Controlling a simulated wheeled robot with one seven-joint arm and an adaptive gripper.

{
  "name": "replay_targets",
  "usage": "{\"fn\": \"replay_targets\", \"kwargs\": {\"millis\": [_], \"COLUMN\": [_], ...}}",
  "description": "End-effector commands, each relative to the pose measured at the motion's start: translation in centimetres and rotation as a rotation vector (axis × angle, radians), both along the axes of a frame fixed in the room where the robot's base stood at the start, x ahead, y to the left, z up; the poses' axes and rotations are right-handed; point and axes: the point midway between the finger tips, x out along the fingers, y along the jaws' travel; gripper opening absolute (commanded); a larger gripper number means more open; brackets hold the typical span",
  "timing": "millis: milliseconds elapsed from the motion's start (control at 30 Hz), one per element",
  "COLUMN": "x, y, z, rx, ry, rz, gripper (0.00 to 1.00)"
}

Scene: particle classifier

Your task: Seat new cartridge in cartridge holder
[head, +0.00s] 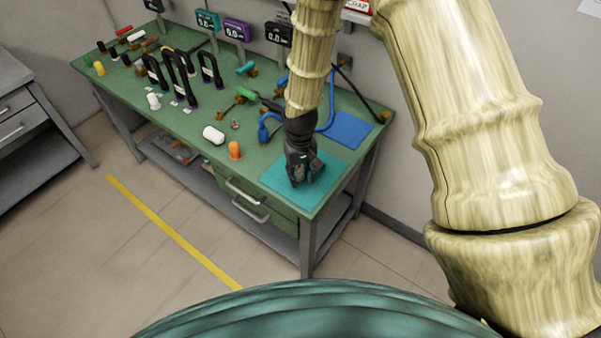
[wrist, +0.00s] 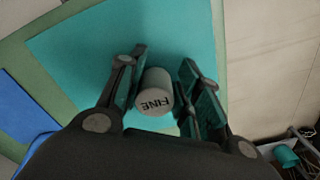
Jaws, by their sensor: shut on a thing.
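My gripper (head: 304,172) is low over the teal mat at the bench's front right corner. In the wrist view my gripper (wrist: 160,85) has its fingers on both sides of a pale grey cylinder marked FINE (wrist: 153,100), and it is shut on it. I take this cylinder for the cartridge. Its labelled end faces the camera, and its far end is hidden. I cannot tell whether it touches the mat. In the head view my gripper hides the cylinder. I cannot pick out the cartridge holder for sure in either view.
The teal mat (wrist: 85,45) lies under my gripper, with a blue mat (head: 350,129) behind it. A white cylinder (head: 213,135) and an orange piece (head: 235,150) stand left of my gripper. Black looped frames (head: 179,75) and blue tubing (head: 328,108) are farther back on the green bench.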

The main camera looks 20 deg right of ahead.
Motion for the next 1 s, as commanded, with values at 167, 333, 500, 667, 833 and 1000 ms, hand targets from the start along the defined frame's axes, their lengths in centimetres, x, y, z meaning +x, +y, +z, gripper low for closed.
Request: {"fn": "replay_targets", "kwargs": {"millis": [167, 333, 500, 667, 833, 1000], "x": [0.0, 0.0, 0.0, 0.0, 0.0, 0.1], "y": [0.0, 0.0, 0.0, 0.0, 0.0, 0.0], "z": [-0.3, -0.3, -0.3, 0.0, 0.8, 2.6], "rx": [0.000, 0.000, 0.000, 0.000, 0.000, 0.001], "ry": [0.000, 0.000, 0.000, 0.000, -0.001, -0.002], "rz": [0.000, 0.000, 0.000, 0.000, -0.001, -0.001], "gripper": [0.10, 0.56, 0.56, 0.56, 0.56, 0.56]}}
